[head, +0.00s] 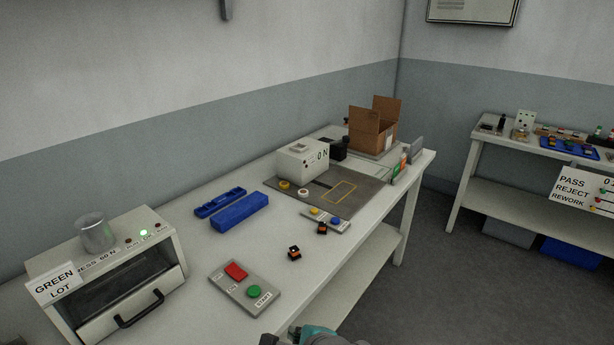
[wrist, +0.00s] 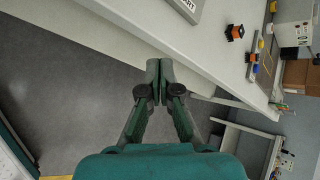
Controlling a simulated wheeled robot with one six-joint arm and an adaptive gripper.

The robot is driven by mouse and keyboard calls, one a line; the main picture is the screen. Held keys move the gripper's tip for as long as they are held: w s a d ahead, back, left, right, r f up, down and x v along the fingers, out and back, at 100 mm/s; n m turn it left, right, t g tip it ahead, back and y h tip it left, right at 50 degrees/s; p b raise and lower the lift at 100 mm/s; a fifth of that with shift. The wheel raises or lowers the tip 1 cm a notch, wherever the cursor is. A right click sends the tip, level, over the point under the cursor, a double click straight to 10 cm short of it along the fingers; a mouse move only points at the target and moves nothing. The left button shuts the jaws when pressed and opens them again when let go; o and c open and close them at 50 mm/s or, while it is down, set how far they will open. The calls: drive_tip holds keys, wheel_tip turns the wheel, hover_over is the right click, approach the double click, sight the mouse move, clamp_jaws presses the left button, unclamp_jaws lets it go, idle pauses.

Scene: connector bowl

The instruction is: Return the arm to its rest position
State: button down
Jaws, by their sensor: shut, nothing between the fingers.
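My gripper (wrist: 159,82) is shut and empty in the wrist view. Its fingertips meet in the picture's middle, over the floor beside the bench's front edge. In the head view only a green and grey part of my arm (head: 318,335) shows at the bottom edge; the fingers cannot be made out there. The long white bench (head: 185,232) lies in front of me, and its edge also crosses the wrist view (wrist: 200,50).
The bench holds a control box with red and green buttons (head: 240,287), black-and-orange connectors (head: 294,253), blue trays (head: 240,212), a white machine (head: 302,158) and an open cardboard box (head: 374,130). A second bench (head: 480,150) stands right. Grey floor (head: 440,290) between is clear.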

drive_tip(key=s+d+f+n+t+h, duration=0.25)
drive_tip(key=s+d+f+n, duration=0.55)
drive_tip(key=s+d+f, duration=0.65)
drive_tip(key=s+d+r+n+t, duration=0.1)
drive_tip(key=s+d+r+n, duration=0.1)
drive_tip(key=s, duration=0.5)
drive_tip(key=s+d+r+n+t+h, duration=0.1)
drive_tip(key=s+r+n, duration=0.3)
drive_tip(key=s, duration=0.4)
drive_tip(key=s+d+r+n+t+h, duration=0.1)
drive_tip(key=s+d+r+n+t, duration=0.1)
drive_tip(key=s, duration=0.6)
wheel_tip(320, 180, up, 2)
drive_tip(key=d+n, duration=0.1)
drive_tip(key=n, duration=0.1)
drive_tip(key=shift+s+n, duration=0.2)
drive_tip(key=shift+n, duration=0.1)
drive_tip(key=shift+r, duration=0.1)
